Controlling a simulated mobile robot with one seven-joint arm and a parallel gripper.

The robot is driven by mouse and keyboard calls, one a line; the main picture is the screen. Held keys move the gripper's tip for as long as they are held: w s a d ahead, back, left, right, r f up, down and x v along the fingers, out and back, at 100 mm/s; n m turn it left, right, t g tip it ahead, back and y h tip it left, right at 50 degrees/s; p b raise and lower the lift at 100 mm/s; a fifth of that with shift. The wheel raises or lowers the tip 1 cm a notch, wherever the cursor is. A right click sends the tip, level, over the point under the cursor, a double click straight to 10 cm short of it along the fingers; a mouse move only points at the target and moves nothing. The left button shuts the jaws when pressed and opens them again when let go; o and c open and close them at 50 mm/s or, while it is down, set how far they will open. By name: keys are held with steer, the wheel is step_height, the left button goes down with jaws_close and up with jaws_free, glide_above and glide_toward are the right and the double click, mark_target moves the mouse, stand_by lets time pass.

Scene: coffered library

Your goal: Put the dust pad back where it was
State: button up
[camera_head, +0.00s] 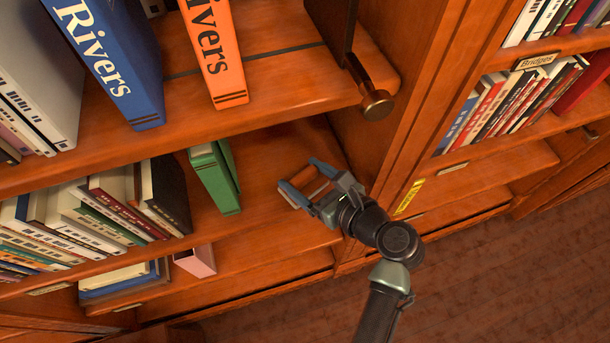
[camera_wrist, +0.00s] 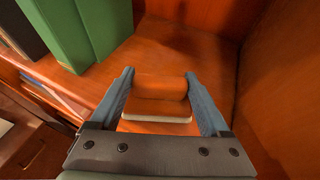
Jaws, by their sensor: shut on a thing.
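The dust pad (camera_wrist: 160,88) is a brown, wood-coloured block with a wider brown base and a pale lower edge. In the wrist view my gripper (camera_wrist: 160,82) is shut on it, one blue-grey finger on each side. In the head view my gripper (camera_head: 302,177) reaches into the lower shelf bay, right of a green book (camera_head: 214,178). The pad is hard to tell from the wood there. I cannot tell whether the pad touches the shelf board.
The green books (camera_wrist: 70,30) stand left of the pad. The bay's upright wall (camera_wrist: 275,85) is close on the right. Above hang a shelf board with a round knob (camera_head: 376,105) and an orange "Rivers" book (camera_head: 213,50). Bare shelf (camera_head: 262,165) lies between books and gripper.

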steer(key=shift+w+f, duration=0.1)
steer(key=shift+f, duration=0.05)
steer(key=o, duration=1.2)
steer(key=shift+s+d+r, duration=0.2)
steer(key=shift+d+r, duration=0.05)
steer(key=p+v, duration=0.2)
steer(key=v, duration=0.9)
steer(key=shift+s+d, duration=0.15)
steer(key=shift+s, duration=0.05)
